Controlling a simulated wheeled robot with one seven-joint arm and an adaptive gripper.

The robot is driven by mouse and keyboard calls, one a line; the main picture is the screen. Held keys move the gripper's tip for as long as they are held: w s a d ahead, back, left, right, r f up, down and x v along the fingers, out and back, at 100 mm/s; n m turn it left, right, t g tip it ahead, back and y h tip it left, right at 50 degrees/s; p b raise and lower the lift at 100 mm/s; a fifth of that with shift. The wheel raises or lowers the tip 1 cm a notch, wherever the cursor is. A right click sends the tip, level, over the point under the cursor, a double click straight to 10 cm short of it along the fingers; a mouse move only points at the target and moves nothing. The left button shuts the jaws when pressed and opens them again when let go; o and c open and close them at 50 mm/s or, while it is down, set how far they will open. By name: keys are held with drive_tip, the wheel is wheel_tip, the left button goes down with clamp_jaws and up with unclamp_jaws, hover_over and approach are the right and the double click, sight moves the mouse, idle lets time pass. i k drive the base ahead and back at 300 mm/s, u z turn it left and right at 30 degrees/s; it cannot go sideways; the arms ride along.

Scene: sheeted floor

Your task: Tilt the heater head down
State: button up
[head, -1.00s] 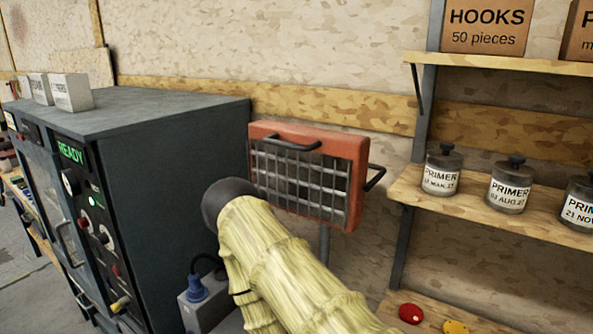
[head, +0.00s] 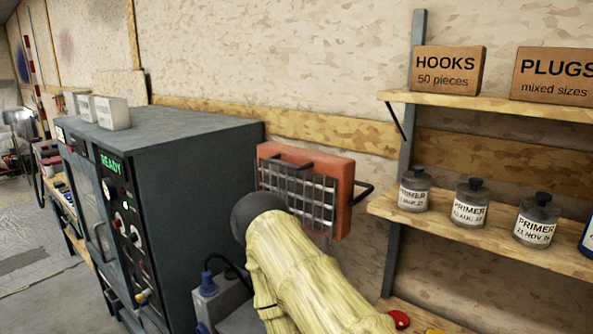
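The heater head (head: 345,175) is an orange-red box with a pale wire grille on its front, in the middle of the head view. Its top is plainly visible and the grille face leans downward. A dark handle (head: 292,163) runs along its upper front edge, and another dark handle (head: 362,193) sticks out at its right side. My arm, in a yellowish sleeve with a dark round end, covers the heater's lower left part and its stand. My gripper is not visible, so whether it touches the heater cannot be told.
A dark grey cabinet (head: 205,180) with a READY display stands close on the left, with small white boxes (head: 112,112) on top. A blue plug (head: 208,284) sits on a grey box below. Shelves (head: 470,230) with primer jars (head: 470,203) stand close on the right.

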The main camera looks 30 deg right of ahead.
sight(317, 188)
drive_tip(key=z, duration=1.6)
drive_tip(key=k, duration=0.85)
drive_tip(key=u, duration=1)
drive_tip(key=i, duration=0.5)
